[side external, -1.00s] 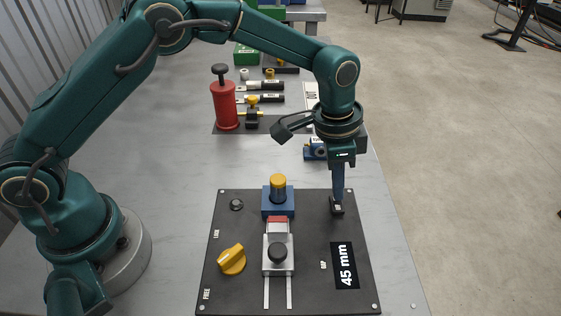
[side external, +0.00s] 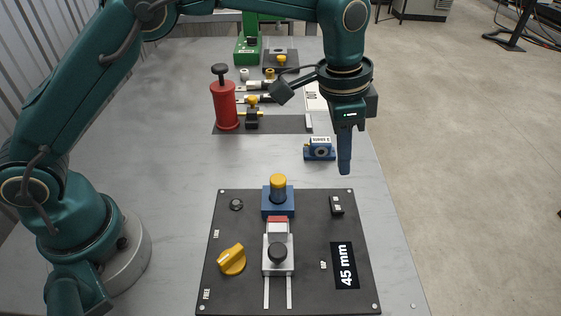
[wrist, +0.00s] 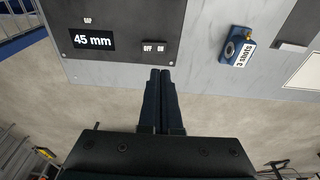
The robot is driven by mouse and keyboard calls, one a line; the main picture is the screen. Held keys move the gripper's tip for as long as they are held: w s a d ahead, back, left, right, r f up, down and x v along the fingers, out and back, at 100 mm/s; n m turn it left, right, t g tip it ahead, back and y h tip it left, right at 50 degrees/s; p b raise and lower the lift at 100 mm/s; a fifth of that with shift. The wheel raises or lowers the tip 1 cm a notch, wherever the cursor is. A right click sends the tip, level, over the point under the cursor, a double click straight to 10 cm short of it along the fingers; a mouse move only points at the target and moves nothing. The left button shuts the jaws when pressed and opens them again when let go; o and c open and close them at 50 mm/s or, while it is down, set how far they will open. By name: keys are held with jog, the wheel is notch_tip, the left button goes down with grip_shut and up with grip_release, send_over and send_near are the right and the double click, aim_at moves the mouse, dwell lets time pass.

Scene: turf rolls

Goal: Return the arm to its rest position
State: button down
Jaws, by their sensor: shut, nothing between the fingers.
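My gripper (side external: 344,172) is shut and empty. It hangs pointing down above the table's right side, raised behind the black panel (side external: 300,250) and apart from it. In the wrist view my gripper (wrist: 161,72) shows its two fingers pressed together, with the panel (wrist: 120,20) ahead of them. A small black ON/OFF switch (side external: 337,205) sits at the panel's far right corner, and it also shows in the wrist view (wrist: 154,48). The 45 mm display (side external: 345,265) is lit on the panel's right side.
The panel carries a yellow knob (side external: 232,259), a slide with a black knob (side external: 278,252) and a blue block with a yellow top (side external: 278,197). A small blue device (side external: 319,150) stands near my gripper. A red cylinder (side external: 225,105) and several tools stand farther back.

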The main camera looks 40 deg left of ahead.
jog(key=s+a+r+n+t, duration=0.2)
jog(key=s+a+r, duration=0.1)
jog(key=a+r, duration=0.3)
jog(key=s+a+r+n+t, duration=0.1)
jog(key=s+a+r+t, duration=0.2)
jog(key=r, duration=0.5)
jog(key=s+a+f+n, duration=0.3)
jog(key=s, duration=0.3)
jog(key=s+a+f+n+y, duration=0.1)
jog(key=s+a+f+n, duration=0.2)
jog(key=s, duration=0.4)
jog(key=shift+f+g, duration=0.3)
jog(key=shift+f, duration=0.25)
